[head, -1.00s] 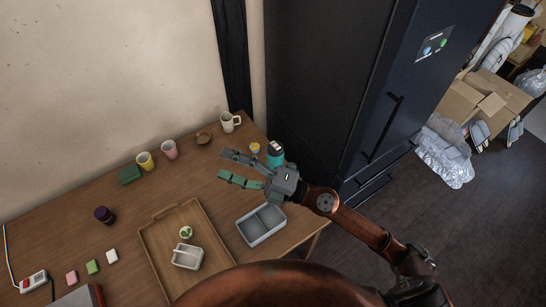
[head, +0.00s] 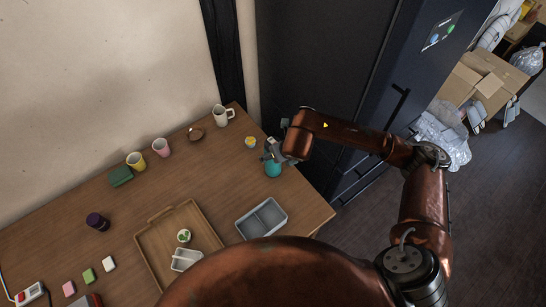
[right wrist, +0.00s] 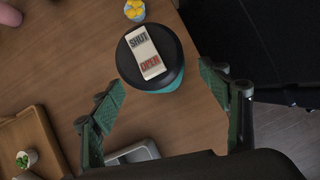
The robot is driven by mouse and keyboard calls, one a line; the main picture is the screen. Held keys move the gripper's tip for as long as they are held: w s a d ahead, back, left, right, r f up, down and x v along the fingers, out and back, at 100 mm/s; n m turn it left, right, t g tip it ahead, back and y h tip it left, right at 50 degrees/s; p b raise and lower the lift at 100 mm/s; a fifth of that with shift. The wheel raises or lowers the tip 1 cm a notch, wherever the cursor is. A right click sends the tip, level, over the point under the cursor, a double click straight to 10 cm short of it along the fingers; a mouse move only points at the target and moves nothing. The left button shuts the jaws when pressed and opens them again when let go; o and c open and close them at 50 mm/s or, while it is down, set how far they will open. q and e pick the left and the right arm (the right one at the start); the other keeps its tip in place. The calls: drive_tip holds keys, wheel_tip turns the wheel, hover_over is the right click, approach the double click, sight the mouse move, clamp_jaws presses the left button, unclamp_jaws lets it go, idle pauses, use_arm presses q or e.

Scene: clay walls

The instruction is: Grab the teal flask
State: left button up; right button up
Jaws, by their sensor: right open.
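The teal flask (head: 272,170) stands near the table's right edge in the head view, partly hidden by my right gripper. In the right wrist view it is seen from above: a round black lid (right wrist: 172,50) with a SHUT/OPEN label, and a strip of teal body (right wrist: 170,89) below it. My right gripper (head: 274,153) is at the flask in the head view. In the right wrist view the right gripper (right wrist: 162,80) is open, with the lid between and slightly beyond its fingertips. No contact is visible. My left gripper is out of view.
A small cup with yellow contents (head: 250,142) stands close behind the flask. A white mug (head: 222,117) stands at the back. A dark fridge (head: 315,75) rises to the right.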

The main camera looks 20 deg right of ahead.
drive_tip(key=shift+x, duration=2.7)
drive_tip(key=shift+r, duration=0.15)
drive_tip(key=c, duration=1.7)
